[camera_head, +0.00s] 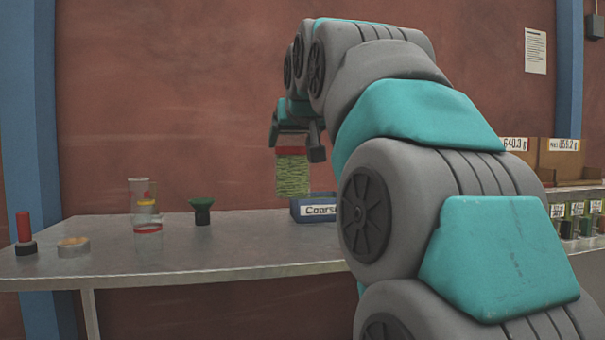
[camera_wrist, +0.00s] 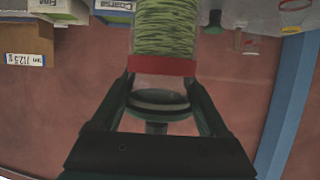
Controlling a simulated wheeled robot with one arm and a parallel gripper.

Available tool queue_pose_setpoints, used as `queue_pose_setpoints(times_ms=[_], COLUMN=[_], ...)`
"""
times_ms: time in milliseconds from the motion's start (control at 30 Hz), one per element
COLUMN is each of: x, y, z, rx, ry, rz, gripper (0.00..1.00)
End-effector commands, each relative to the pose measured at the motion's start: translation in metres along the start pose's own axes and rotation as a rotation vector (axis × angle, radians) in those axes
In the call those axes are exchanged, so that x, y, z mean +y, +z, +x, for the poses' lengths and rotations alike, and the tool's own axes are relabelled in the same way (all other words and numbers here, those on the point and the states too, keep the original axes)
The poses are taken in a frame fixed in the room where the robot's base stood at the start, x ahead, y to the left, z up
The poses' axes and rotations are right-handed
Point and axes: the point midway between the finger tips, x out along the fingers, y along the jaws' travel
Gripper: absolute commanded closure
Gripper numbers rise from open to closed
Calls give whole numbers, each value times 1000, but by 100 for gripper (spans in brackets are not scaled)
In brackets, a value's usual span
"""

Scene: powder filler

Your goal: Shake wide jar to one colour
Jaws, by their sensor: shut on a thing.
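The wide jar (camera_head: 292,176) is held up in the air above the back of the table, upright in the head view. Its contents are mottled, with yellow-green and dark streaks mixed together, and a red band runs around its upper part. My gripper (camera_head: 297,137) is shut on the jar near its top, at the red band. In the wrist view the jar (camera_wrist: 166,28) appears upside down between the fingers of my gripper (camera_wrist: 158,105), with the streaked powder beyond the red band and a clear section nearer the palm.
The metal table (camera_head: 180,257) holds a blue bin labelled Coarse (camera_head: 306,209), a dark green funnel-like item (camera_head: 202,211), clear containers (camera_head: 148,222), a tape-like ring (camera_head: 73,247) and a red-handled tool (camera_head: 24,234). Labelled boxes (camera_head: 557,158) stand at right. Air around the jar is clear.

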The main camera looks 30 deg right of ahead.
Motion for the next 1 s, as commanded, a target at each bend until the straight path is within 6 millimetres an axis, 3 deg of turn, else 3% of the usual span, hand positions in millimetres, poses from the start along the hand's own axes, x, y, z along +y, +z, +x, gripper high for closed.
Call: queue_pose_setpoints(times_ms=[100,233,700,867,1000], x=[-18,-21,59,63,45], y=[2,2,-8,-7,-4], z=[-5,-6,16,17,12], rx=[1,0,-1,0,1], ry=[-1,-1,0,0,-1], rz=[-1,1,4,0,-2], gripper=[76,76,76,76,76])
